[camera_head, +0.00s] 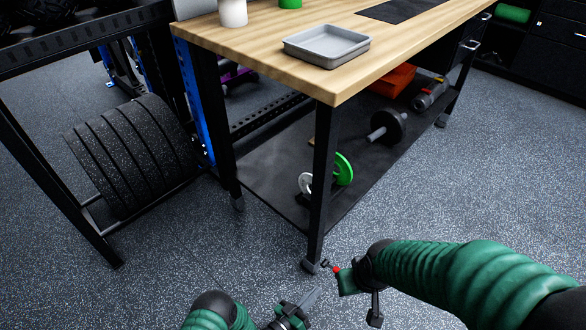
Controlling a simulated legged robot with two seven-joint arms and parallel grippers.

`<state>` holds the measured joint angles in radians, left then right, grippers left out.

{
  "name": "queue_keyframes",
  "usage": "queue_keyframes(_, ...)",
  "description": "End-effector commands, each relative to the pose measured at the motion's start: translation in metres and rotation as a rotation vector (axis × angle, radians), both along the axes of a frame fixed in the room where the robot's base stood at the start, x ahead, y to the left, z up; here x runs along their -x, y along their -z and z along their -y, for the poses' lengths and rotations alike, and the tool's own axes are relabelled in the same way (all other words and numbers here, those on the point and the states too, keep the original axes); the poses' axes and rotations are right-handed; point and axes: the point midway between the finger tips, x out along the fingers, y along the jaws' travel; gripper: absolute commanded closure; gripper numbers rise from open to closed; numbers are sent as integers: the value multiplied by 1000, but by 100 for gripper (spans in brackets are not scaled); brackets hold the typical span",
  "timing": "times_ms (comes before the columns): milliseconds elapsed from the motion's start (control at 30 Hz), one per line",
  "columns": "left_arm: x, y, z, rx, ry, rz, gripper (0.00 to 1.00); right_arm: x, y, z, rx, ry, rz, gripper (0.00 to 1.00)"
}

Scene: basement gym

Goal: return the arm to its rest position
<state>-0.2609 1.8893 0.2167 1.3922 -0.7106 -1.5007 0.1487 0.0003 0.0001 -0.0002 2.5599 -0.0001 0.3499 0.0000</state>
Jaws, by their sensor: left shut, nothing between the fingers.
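My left gripper (312,298) is low at the bottom centre, at the end of the green-sleeved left arm (205,318). It is shut and empty. My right arm (440,270) has a green ribbed sleeve and reaches in from the right edge. My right gripper (348,280) is at its end, close to the left one and near the foot of the workbench. Its fingers do not show clearly enough to tell open from shut.
A wood-topped workbench (240,50) stands ahead, with a grey tray (327,46) on it. A rack with black weight plates (130,155) stands left. Speckled floor (480,170) is clear at right.

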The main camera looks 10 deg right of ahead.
Motion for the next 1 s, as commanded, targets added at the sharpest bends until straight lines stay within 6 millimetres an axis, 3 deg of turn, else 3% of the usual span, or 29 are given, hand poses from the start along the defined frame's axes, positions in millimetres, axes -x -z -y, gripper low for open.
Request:
queue_keyframes(67,-14,-10,-1,-31,-6,-1,100,0,-3,0,0,-1,0,64)
queue_keyframes(167,-52,-38,-9,-144,-26,-22,100,0,-11,0,0,-1,0,64)
queue_keyframes(233,-83,-65,-27,-265,-54,-57,100,0,-18,0,0,-1,0,64)
queue_keyframes(333,-117,-109,-69,-446,-117,-135,100,0,-27,0,0,0,0,64)
queue_keyframes(467,-129,-173,-141,-648,-220,-267,100,0,-38,0,0,0,0,64)
queue_keyframes(567,-111,-224,-202,-769,-309,-398,100,0,-47,0,0,0,0,64)
queue_keyframes(700,-56,-280,-269,-865,-411,-593,100,0,-56,0,0,0,0,64)
queue_keyframes(800,-13,-308,-300,-892,-461,-716,100,0,-62,0,0,0,0,64)
queue_keyframes(1000,75,-347,-332,-887,-516,-931,100,0,-71,0,0,0,0,64)
